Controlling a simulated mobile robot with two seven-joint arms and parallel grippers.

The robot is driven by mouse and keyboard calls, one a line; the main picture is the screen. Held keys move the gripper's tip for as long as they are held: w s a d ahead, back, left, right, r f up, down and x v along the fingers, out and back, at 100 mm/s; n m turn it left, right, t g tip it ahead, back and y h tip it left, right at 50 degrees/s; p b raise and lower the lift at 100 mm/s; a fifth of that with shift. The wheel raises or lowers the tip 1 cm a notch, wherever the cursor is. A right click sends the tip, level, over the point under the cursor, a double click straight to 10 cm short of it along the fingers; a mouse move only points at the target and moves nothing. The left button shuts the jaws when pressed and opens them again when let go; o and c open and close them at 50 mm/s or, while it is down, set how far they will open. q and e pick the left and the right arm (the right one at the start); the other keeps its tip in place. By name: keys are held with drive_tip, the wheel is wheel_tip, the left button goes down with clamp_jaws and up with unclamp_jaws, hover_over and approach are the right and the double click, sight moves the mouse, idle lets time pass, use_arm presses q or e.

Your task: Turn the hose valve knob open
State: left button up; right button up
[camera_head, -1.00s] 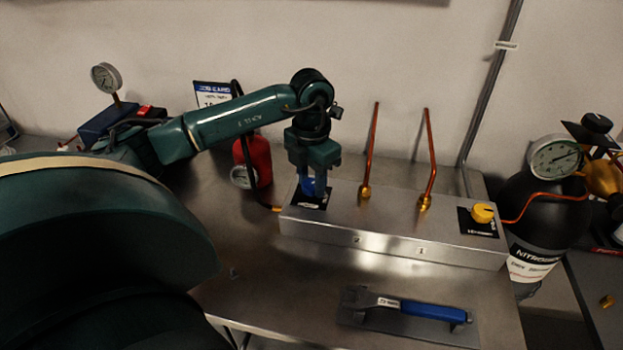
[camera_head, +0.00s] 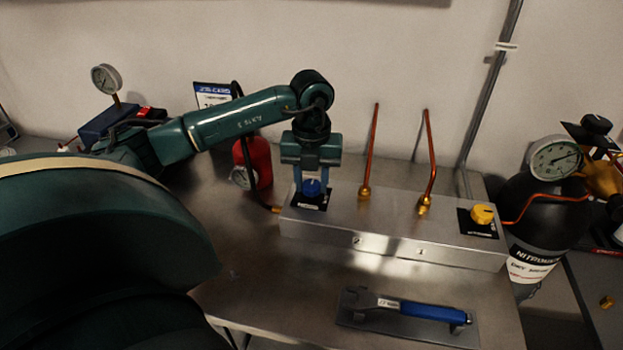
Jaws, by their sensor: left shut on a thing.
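The hose valve knob is a blue knob (camera_head: 312,188) on a black plate (camera_head: 309,204) at the left end of a steel manifold box (camera_head: 388,232). My left gripper (camera_head: 312,182) points straight down over it, with one finger on each side. It is shut on the blue knob. Part of the knob is hidden between the fingers. My right gripper does not show.
A yellow knob (camera_head: 482,214) sits at the box's right end. Two copper tubes (camera_head: 370,150) rise between the knobs. A blue-handled wrench (camera_head: 425,311) lies in front. A red cylinder (camera_head: 257,162) stands behind left, a black nitrogen bottle (camera_head: 540,215) at right.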

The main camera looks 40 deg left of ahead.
sight(311, 185)
use_arm(q)
drive_tip(key=shift+n, duration=0.3)
drive_tip(key=o, duration=1)
drive_tip(key=shift+r, duration=0.1)
wheel_tip(311, 185, up, 13)
drive_tip(key=shift+p, duration=0.35)
idle(0.3)
